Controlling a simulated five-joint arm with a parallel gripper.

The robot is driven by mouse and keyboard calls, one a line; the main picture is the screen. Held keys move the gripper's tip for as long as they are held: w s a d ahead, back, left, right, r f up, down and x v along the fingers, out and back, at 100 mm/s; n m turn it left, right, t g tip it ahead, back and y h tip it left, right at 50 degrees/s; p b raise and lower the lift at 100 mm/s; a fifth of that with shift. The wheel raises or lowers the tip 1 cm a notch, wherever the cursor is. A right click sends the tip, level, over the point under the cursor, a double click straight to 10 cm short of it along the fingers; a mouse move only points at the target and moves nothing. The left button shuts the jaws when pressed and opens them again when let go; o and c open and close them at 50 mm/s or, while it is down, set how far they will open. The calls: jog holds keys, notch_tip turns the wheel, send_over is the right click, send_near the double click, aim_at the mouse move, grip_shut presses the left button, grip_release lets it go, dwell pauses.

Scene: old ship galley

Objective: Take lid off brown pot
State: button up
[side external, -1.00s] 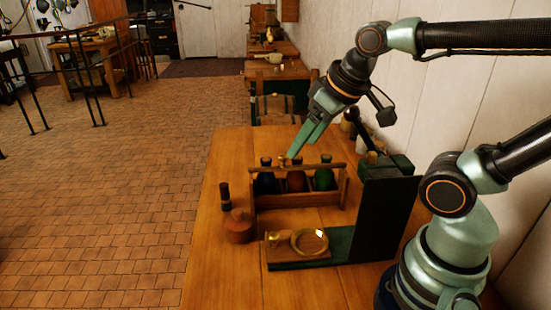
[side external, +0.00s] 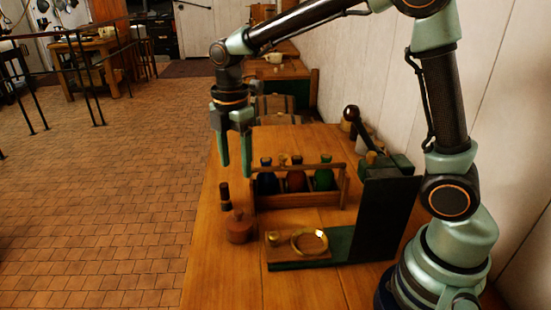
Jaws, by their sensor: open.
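The brown pot (side external: 239,231) is a small, round, reddish-brown vessel standing on the wooden table, left of the green-based stand. Its lid (side external: 238,215) sits on top with a small knob. My gripper (side external: 235,171) is open and empty, pointing straight down. In the picture it appears above the pot, with its fingertips clear of the lid. How far it is from the pot in depth I cannot tell.
A small dark bottle (side external: 225,196) stands just behind the pot. A wooden caddy (side external: 300,199) with several coloured bottles is to the right. A green-based stand (side external: 340,243) with a brass ring (side external: 309,241) and black upright panel (side external: 385,220) is nearby. The table's front-left is clear.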

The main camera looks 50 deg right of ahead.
send_over(238, 210)
jog(key=f, duration=0.7)
jog(key=shift+d, duration=0.2)
jog(key=shift+a+f, duration=0.2)
jog(key=shift+f, duration=2.5)
grip_shut()
